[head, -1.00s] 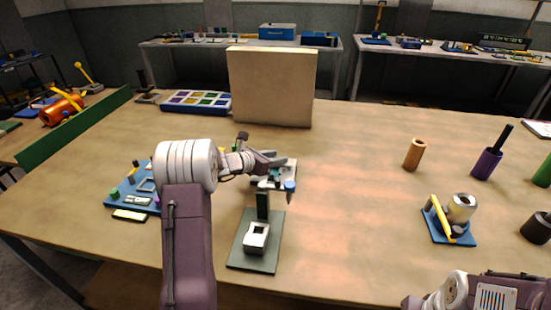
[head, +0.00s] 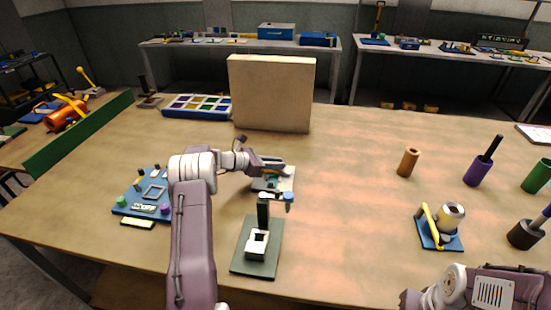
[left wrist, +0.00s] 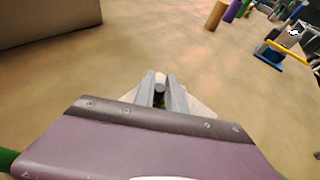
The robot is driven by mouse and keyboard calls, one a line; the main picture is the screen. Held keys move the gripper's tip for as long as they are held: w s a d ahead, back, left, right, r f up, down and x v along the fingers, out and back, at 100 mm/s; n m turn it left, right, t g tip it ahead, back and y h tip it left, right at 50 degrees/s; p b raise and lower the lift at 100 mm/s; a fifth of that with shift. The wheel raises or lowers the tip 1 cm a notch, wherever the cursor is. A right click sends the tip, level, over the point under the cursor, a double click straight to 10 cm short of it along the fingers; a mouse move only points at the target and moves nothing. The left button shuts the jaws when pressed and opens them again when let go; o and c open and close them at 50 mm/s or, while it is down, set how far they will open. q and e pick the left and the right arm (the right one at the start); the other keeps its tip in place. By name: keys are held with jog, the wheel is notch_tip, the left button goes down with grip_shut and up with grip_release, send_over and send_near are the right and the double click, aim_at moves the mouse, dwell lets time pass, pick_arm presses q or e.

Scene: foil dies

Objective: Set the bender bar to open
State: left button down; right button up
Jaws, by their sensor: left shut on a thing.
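My left gripper (head: 278,163) is over a small device on a light grey plate (head: 288,184), behind the green press. In the left wrist view, the fingers (left wrist: 160,91) are shut on a pale round-ended piece (left wrist: 160,88), which looks like the bender bar's handle. The light plate (left wrist: 203,105) shows beneath them. Most of the device is hidden by the gripper and arm, so the bar's angle cannot be told. My right arm shows at the lower right of the head view; its gripper is out of view.
The green press (head: 258,258) stands just in front of the device. A blue tray (head: 128,207) of small parts lies to the left. A tall beige block (head: 270,93) stands behind. A blue-based roller stand (head: 440,240) is at the right. The table between is clear.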

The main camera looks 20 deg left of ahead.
pick_arm(q)
jog(key=shift+w+m+g+h+p, duration=0.35)
jog(key=shift+m+g+h, duration=0.35)
jog(key=shift+m+h, duration=0.15)
jog(key=shift+w+d+m, duration=0.1)
jog(key=shift+m, duration=0.15)
jog(key=c, duration=1.4)
grip_release()
jog(key=v, duration=0.9)
jog(key=shift+w+r, duration=0.1)
jog(key=shift+r, duration=0.05)
jog(key=shift+g, duration=0.3)
